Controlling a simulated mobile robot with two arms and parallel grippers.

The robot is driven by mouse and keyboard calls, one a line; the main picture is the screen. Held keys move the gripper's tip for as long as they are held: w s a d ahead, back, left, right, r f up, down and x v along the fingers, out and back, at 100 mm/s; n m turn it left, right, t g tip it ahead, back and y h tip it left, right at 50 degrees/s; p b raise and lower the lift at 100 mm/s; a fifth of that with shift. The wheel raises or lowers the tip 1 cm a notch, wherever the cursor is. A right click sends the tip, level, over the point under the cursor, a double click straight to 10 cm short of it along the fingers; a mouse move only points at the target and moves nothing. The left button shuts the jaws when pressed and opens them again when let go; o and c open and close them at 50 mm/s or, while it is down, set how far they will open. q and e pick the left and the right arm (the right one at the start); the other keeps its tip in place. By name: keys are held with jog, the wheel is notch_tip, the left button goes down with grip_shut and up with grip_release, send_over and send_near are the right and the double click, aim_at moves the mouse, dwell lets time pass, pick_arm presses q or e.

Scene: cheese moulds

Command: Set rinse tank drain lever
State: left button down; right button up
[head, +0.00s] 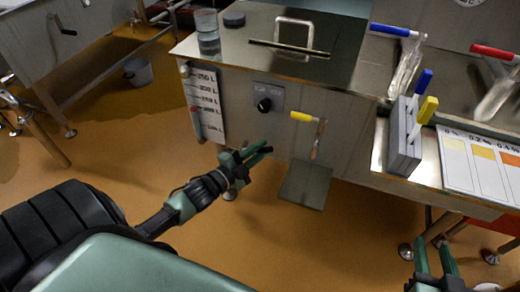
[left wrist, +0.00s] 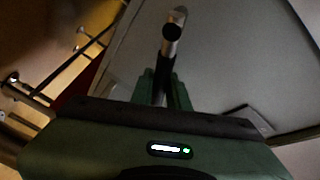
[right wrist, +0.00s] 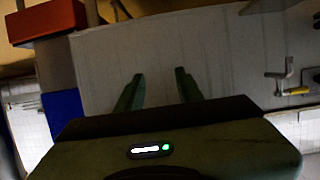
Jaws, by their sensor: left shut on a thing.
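The steel rinse tank (head: 270,78) stands ahead, with a black knob (head: 264,105) and a yellow-handled part (head: 302,116) on its front. My left gripper (head: 255,156) is low in front of the tank, left of the yellow handle. In the left wrist view it is shut on a metal rod with a dark end (left wrist: 172,35), which looks like the drain lever. The rod sticks out beyond the fingers; its mount is hidden. My right gripper (head: 436,262) is open and empty at the lower right; its parted fingers show in the right wrist view (right wrist: 158,85).
A level scale (head: 204,105) is on the tank's left front. A grey holder (head: 404,140) with blue and yellow handles and a colour chart (head: 475,165) are on the right bench. A bucket (head: 138,71) stands on the floor at back left. The orange floor below the tank is mostly clear.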

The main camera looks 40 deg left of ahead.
dwell(0.7)
pick_arm(q)
jog(key=p, duration=0.1)
jog(key=f+m+p, duration=0.1)
jog(key=shift+d+m+g+p, duration=0.25)
jog(key=shift+m+g+p, duration=0.05)
jog(key=shift+g, duration=0.1)
notch_tip(320, 180, down, 2)
jog(key=m+g+y+p, duration=0.1)
jog(key=m+p, duration=0.1)
jog(key=shift+d+f+m+p, duration=0.1)
jog(key=shift+f+m+p, duration=0.05)
jog(key=shift+m+p, duration=0.25)
pick_arm(e)
jog(key=s+d+f+g+h, duration=0.1)
jog(key=s+f+g, duration=0.3)
jog(key=s, duration=0.4)
jog(key=s+d+f+g+h, duration=0.1)
jog(key=s+d+f+g, duration=0.3)
jog(key=s, duration=0.4)
jog(key=shift+d+f+m+g+h, duration=0.35)
jog(key=shift+f+g, duration=0.35)
jog(key=shift+g, duration=0.4)
pick_arm(q)
jog(key=c, duration=1.4)
grip_release()
jog(key=shift+w, duration=0.1)
jog(key=shift+o, duration=0.2)
